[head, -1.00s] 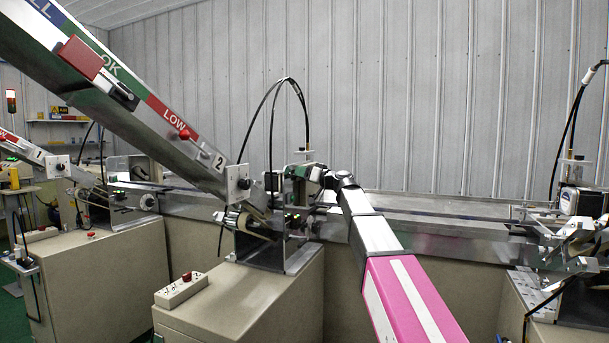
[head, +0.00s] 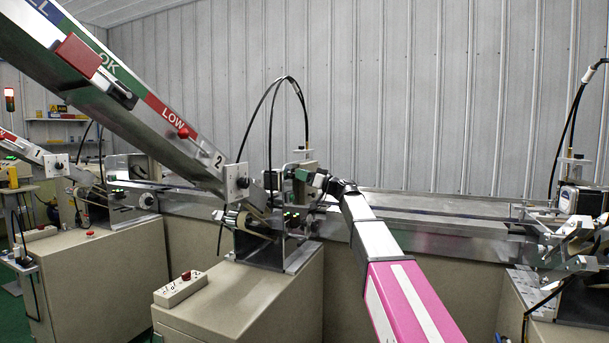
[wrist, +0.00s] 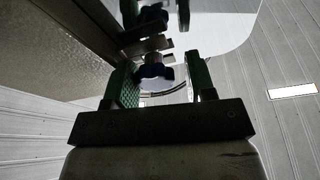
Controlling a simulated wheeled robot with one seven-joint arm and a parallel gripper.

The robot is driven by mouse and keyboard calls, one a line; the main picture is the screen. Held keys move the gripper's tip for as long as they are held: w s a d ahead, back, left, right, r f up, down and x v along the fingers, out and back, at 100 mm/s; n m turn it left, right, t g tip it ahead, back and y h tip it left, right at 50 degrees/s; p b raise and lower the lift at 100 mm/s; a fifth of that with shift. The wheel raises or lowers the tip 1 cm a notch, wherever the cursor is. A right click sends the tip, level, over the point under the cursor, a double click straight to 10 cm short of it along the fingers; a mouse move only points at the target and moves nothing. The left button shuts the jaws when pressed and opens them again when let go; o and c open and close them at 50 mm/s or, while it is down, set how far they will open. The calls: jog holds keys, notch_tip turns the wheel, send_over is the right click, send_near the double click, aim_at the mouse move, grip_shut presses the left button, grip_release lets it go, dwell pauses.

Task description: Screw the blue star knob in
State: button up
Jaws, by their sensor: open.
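The blue star knob (wrist: 154,70) shows in the wrist view as a dark blue lobed knob. It sits between the two green fingers of my gripper (wrist: 161,66). Gaps show on both sides, wider on the right, so the fingers are around the knob but not closed on it. In the head view my gripper (head: 302,173) is at the upright metal bracket (head: 285,205) of station 2. The knob is too small and covered to make out there. A shiny plate (wrist: 225,20) beyond the fingers mirrors the knob and fingertips.
The sloping stick chute (head: 150,110) of station 2 rises to the left of my gripper. A black cable (head: 273,110) arches above the bracket. The conveyor (head: 420,215) runs behind my arm. Another metal mechanism (head: 575,235) stands at the right.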

jog(key=n, duration=0.1)
jog(key=n+g, duration=0.1)
jog(key=n, duration=0.2)
jog(key=shift+w+r+n+g+y, duration=0.2)
jog(key=shift+w+n+g+y, duration=0.1)
jog(key=shift+g, duration=0.1)
jog(key=n+g, duration=0.1)
jog(key=n, duration=0.3)
jog(key=shift+r+n+g, duration=0.1)
jog(key=shift+n+g, duration=0.2)
jog(key=shift+g, duration=0.1)
jog(key=n+g, duration=0.1)
jog(key=n, duration=0.3)
jog(key=n+g, duration=0.1)
jog(key=n, duration=0.2)
jog(key=shift+f, duration=0.2)
